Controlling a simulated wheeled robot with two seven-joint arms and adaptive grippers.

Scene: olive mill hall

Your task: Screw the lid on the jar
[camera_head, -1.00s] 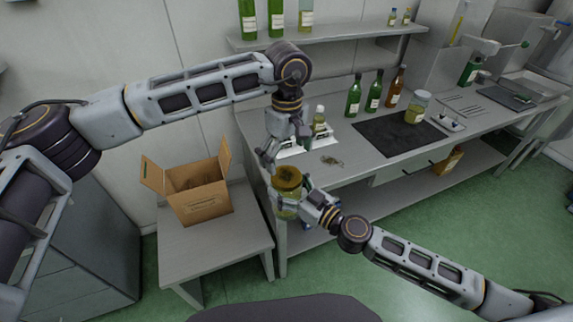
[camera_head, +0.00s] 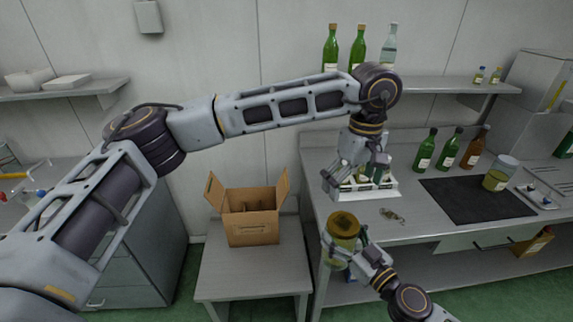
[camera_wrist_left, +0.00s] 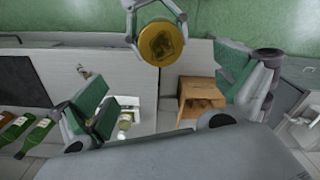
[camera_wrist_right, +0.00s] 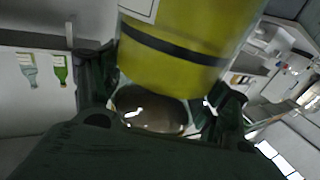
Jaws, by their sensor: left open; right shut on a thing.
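The jar (camera_head: 341,244) is held upright in my right gripper (camera_head: 346,257), just off the front edge of the bench. Its yellow body fills the top of the right wrist view (camera_wrist_right: 178,62), with a dark band around it. A gold lid (camera_head: 343,224) with a dark centre sits on top of the jar; it shows as a round disc in the left wrist view (camera_wrist_left: 161,44). How tightly it sits cannot be told. My left gripper (camera_head: 352,184) is open and empty, above the lid and apart from it.
An open cardboard box (camera_head: 251,228) stands on a low table (camera_head: 252,272) to the left. On the bench are a white tray (camera_head: 367,189) with bottles, a small sprig (camera_head: 392,215), a dark mat (camera_head: 478,200), another jar (camera_head: 499,174) and several bottles. A shelf (camera_head: 450,86) hangs above.

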